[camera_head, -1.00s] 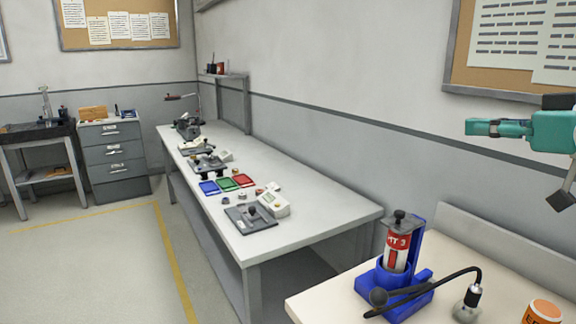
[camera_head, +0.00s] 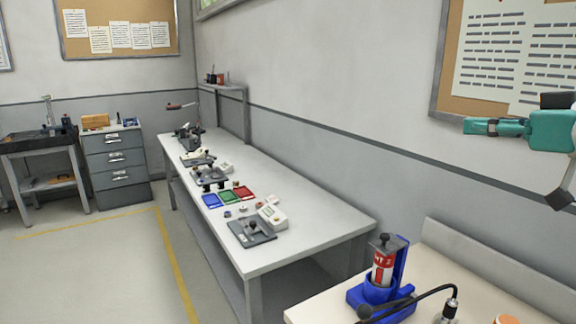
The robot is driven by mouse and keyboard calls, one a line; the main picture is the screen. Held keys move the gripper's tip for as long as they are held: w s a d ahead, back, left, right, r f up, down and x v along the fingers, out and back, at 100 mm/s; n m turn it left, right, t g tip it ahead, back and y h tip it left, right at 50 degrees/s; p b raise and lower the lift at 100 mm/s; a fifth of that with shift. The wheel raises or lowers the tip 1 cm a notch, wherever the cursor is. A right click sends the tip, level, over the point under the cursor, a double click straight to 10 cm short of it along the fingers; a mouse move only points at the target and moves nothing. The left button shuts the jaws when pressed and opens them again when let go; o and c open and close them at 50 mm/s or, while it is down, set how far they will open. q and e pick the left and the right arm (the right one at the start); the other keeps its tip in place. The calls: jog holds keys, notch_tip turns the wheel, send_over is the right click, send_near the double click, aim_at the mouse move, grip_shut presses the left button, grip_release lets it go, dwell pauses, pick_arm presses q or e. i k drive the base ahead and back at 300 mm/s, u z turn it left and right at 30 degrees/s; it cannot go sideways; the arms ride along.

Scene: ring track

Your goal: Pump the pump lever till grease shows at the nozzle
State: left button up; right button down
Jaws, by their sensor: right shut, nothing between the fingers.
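The grease pump (camera_head: 383,265) stands upright in a blue holder (camera_head: 371,293) on the pale table at the lower right. It has a red and white label and a dark top. A black lever or hose with a round dark end (camera_head: 366,312) curves in front of it to a metal fitting (camera_head: 449,309); I cannot tell lever from hose, and no grease can be made out. My right gripper (camera_head: 480,126), teal, is shut and empty at the right edge, well above the table and apart from the pump. My left gripper is not in view.
An orange container (camera_head: 507,319) is cut off at the bottom edge. A long grey bench (camera_head: 305,205) with fixtures and red, green and blue trays runs along the wall. A drawer cabinet (camera_head: 115,165) stands far left. The floor left of the bench is clear.

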aim_at(365, 311)
jog(key=k, duration=1.35)
